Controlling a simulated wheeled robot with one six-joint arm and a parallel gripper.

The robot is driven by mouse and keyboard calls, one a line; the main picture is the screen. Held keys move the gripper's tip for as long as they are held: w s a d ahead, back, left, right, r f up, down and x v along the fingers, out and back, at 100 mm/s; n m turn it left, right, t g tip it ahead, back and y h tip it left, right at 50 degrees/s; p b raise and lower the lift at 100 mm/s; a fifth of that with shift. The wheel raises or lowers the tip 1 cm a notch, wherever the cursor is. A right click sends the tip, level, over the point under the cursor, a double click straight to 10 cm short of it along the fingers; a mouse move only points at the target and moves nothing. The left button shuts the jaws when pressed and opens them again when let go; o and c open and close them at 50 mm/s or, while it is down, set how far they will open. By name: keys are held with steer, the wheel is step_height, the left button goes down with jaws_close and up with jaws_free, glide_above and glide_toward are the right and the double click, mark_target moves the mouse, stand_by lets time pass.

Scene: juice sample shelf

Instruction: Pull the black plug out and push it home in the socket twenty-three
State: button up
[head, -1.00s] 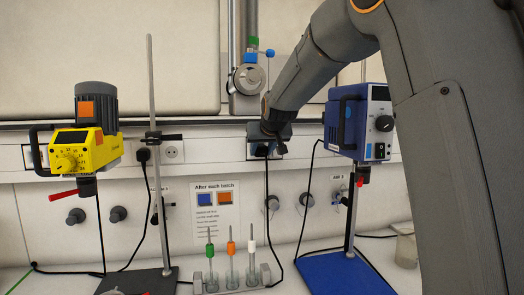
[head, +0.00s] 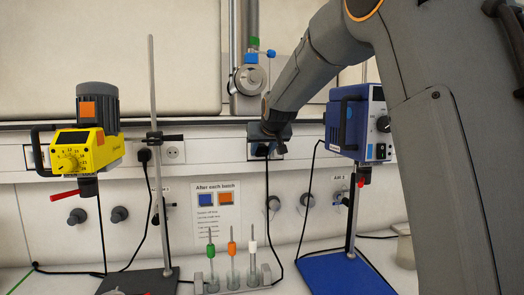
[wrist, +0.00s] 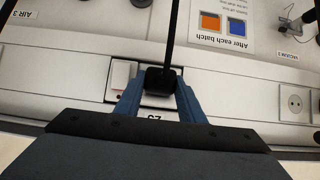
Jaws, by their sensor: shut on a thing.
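My gripper (head: 268,145) reaches to the wall trunking in the head view. In the wrist view its two blue fingers (wrist: 159,92) are closed on a black plug (wrist: 160,77), one on each side. The plug's black cord runs up in that upside-down view; in the head view it hangs below the gripper. A label reading 23 (wrist: 155,118) shows upside down between the fingers, so the plug is at socket twenty-three. The plug and fingers cover the socket face. I cannot tell how deep the plug sits.
An empty round socket (head: 172,152) is left of my gripper, beside another black plug (head: 143,155). A yellow stirrer (head: 84,150) stands left and a blue stirrer (head: 350,125) close on the right. A tube rack (head: 239,287) stands below.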

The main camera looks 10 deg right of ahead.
steer(key=shift+w, duration=0.2)
steer(key=o, duration=1.3)
steer(key=shift+w, duration=0.1)
steer(key=shift+o, duration=0.2)
